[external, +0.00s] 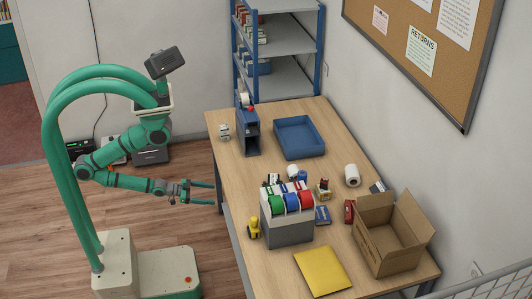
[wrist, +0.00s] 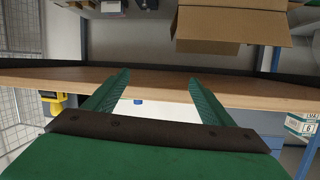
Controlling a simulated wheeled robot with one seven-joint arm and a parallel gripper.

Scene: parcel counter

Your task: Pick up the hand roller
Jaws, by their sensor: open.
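I cannot pick out the hand roller for certain in either view. A small yellow item (external: 253,227) stands near the table's left edge, beside the grey rack (external: 288,231) of coloured rolls; its details are too small to tell. My gripper (external: 216,194) is open and empty, left of the table's edge, with its fingers pointing toward the table. In the wrist view my gripper (wrist: 158,88) shows two green fingers spread apart, with nothing between them.
On the table (external: 262,184) are a blue tray (external: 299,138), an open cardboard box (external: 390,242), a yellow envelope (external: 322,271), a white roll (external: 352,174) and a blue dispenser (external: 247,134). Small items crowd around the rack.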

